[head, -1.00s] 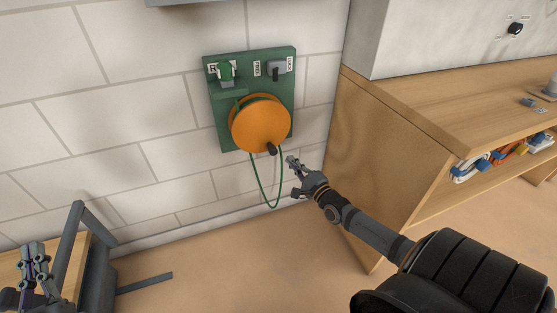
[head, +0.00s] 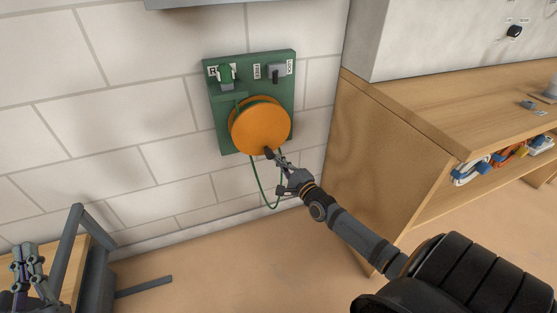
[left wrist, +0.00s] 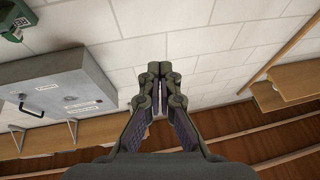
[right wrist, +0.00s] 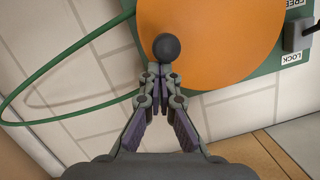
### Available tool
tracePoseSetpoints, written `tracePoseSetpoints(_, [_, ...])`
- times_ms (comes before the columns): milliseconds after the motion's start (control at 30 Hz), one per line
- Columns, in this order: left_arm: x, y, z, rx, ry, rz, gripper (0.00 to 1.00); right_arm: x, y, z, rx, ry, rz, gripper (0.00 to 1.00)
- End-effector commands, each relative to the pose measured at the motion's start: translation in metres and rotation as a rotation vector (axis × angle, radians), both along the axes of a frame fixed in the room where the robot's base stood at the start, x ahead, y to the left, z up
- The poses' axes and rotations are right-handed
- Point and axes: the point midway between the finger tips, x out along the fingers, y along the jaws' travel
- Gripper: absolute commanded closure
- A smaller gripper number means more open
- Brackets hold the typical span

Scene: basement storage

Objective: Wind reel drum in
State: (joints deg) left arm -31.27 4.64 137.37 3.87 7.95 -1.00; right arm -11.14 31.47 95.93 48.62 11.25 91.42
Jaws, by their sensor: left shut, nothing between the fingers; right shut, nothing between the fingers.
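The orange reel drum (head: 261,127) is mounted on a green wall plate (head: 228,136); it fills the top of the right wrist view (right wrist: 215,40). A dark crank knob (head: 268,153) stands out near the drum's lower edge and shows round in the right wrist view (right wrist: 166,47). A green hose (head: 260,186) hangs in a loop below. My right gripper (head: 277,160) is shut and empty, its tips right at the knob; I cannot tell whether they touch. My left gripper (head: 30,254) is shut and empty at the far left, also seen in the left wrist view (left wrist: 158,75).
A small lever switch (head: 276,75) with FREE and LOCK labels (right wrist: 291,58) is at the plate's top right. A green nozzle (head: 226,77) is at its top left. A wooden shelf unit (head: 375,140) stands close on the right. A dark grey frame (head: 68,250) stands at lower left.

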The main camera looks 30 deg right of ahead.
Motion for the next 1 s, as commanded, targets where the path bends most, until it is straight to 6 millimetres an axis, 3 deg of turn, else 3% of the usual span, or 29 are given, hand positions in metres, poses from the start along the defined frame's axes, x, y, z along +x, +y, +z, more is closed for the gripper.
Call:
tracePoseSetpoints(267, [0.004, 0.000, -0.019, -0.003, 0.079, 0.000, 1.00, 0.002, 0.006, 0.003, 0.000, -0.001, 0.001, 1.00])
tracePoseSetpoints(1000, [0.004, 0.000, -0.016, -0.002, 0.064, 0.001, 1.00, 0.002, 0.007, 0.002, 0.007, -0.002, 0.001, 1.00])
